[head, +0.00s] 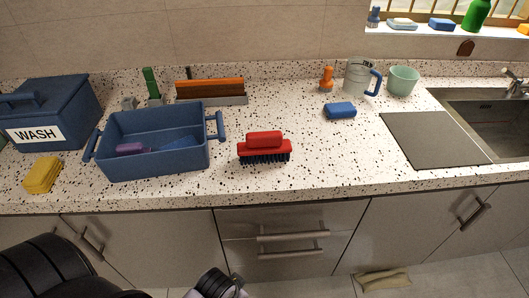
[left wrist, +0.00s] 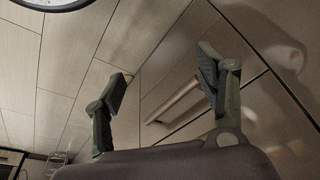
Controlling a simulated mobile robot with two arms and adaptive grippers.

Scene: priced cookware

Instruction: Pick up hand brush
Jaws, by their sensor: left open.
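A red hand brush (head: 264,141) with dark bristles stands bristles down on the speckled counter, right of the blue tub, with free space around it. My left gripper shows in the left wrist view (left wrist: 162,88) with its two fingers spread apart and nothing between them. It faces a cabinet front with a bar handle, below the counter and apart from the brush. In the head view only parts of my arm show at the bottom left. My right gripper is not in view.
The blue tub (head: 155,165) holds purple and blue items. A blue WASH box (head: 75,105) and yellow sponge (head: 42,175) are at left. A blue sponge (head: 340,111), clear jug (head: 357,76), green cup (head: 403,80) and sink (head: 480,115) are at right. Counter front is clear near the brush.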

